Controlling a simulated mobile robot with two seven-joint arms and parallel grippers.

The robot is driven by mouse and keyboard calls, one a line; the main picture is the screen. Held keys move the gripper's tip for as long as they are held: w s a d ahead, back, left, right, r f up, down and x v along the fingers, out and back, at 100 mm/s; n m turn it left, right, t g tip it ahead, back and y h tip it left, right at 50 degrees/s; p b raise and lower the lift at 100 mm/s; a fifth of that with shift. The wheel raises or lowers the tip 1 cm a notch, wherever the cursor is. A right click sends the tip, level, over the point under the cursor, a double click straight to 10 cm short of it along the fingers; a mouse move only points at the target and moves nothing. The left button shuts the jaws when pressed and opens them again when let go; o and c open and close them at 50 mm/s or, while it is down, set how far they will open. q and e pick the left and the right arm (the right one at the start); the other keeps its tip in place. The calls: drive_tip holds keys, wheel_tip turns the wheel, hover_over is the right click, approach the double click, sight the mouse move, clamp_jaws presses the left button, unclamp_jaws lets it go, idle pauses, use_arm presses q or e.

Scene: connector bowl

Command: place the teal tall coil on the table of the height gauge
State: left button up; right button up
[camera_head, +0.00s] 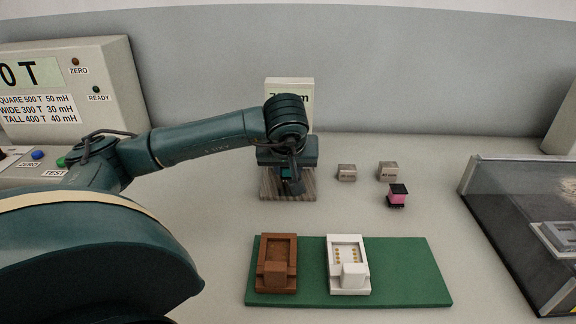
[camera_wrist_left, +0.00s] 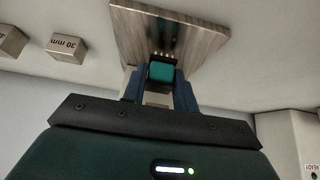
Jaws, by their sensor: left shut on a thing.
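The teal coil (camera_head: 286,174) is between the fingers of my left gripper (camera_head: 291,182), mostly hidden by it in the head view. In the left wrist view its teal top (camera_wrist_left: 161,72) shows between the two blue fingers of my left gripper (camera_wrist_left: 162,88), which is shut on it. The height gauge (camera_head: 290,86) has a pale body with a display, partly hidden by my arm. Its grey-brown streaked table (camera_head: 308,187) lies under the gripper, and shows in the left wrist view (camera_wrist_left: 190,32). I cannot tell whether the coil touches it. My right gripper is not in view.
Two small metal blocks (camera_head: 346,173) (camera_head: 387,171) and a pink-and-black coil (camera_head: 397,196) stand to the right. A green mat (camera_head: 400,274) with a brown fixture (camera_head: 277,285) and a white fixture (camera_head: 350,288) lies in front. A tester (camera_head: 110,85) is left; a clear-walled bin (camera_head: 480,205) is right.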

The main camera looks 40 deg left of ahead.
use_arm(q)
drive_tip(key=o, duration=1)
drive_tip(key=shift+f, duration=0.1)
drive_tip(key=shift+c, duration=0.2)
drive_tip(key=shift+r+p, duration=0.4)
drive_tip(key=p+v, duration=0.2)
drive_tip(key=v, duration=1)
drive_tip(key=shift+r, duration=0.25)
